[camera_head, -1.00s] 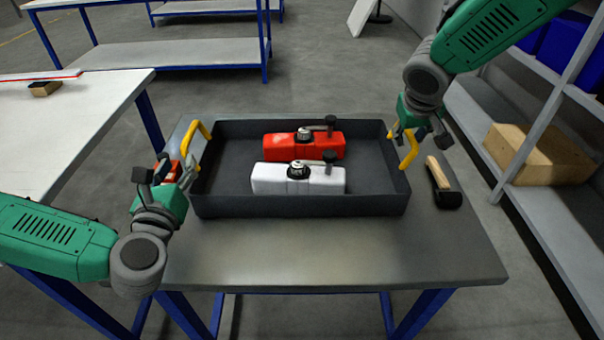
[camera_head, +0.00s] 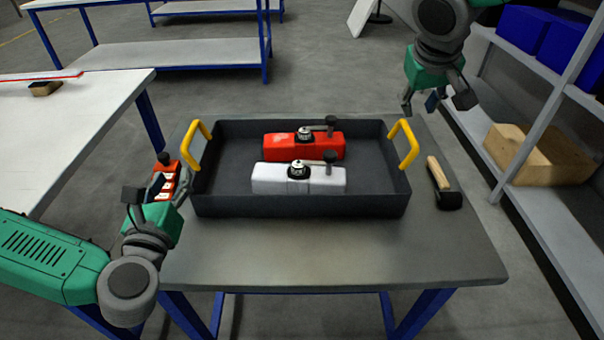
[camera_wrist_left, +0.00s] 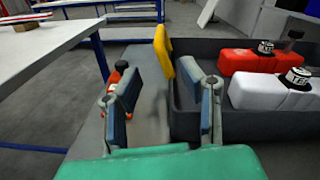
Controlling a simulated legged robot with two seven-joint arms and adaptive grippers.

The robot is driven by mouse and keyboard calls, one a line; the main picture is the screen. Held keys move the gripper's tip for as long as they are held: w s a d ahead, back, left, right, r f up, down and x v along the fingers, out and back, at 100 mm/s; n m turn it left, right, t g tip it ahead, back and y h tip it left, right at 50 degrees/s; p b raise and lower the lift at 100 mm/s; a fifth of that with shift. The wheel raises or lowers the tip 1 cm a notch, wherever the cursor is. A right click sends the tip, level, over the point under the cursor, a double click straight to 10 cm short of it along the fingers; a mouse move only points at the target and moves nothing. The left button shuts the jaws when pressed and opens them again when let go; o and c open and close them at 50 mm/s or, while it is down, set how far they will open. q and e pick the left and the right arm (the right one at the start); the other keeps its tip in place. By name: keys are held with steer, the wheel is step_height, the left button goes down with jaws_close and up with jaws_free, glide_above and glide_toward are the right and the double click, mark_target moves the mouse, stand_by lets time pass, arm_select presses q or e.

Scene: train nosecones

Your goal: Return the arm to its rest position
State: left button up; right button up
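My left gripper (camera_head: 155,192) is at the left end of the metal table, apart from the tray's left yellow handle (camera_head: 195,144). In the left wrist view its two fingers (camera_wrist_left: 165,112) are spread with nothing between them. My right gripper (camera_head: 436,98) is raised above and beyond the tray's right yellow handle (camera_head: 403,143). Its fingers are spread apart and hold nothing. The dark tray (camera_head: 300,206) stands on the table, holding a red nosecone part (camera_head: 277,147) and a white one (camera_head: 268,178), each with a black knob and lever.
A wooden-handled hammer (camera_head: 442,184) lies right of the tray. A shelf with a cardboard box (camera_head: 538,154) and blue bins (camera_head: 560,45) stands at right. The table front (camera_head: 330,250) is clear.

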steer(key=shift+s+r, duration=0.15)
steer(key=shift+r, duration=0.2)
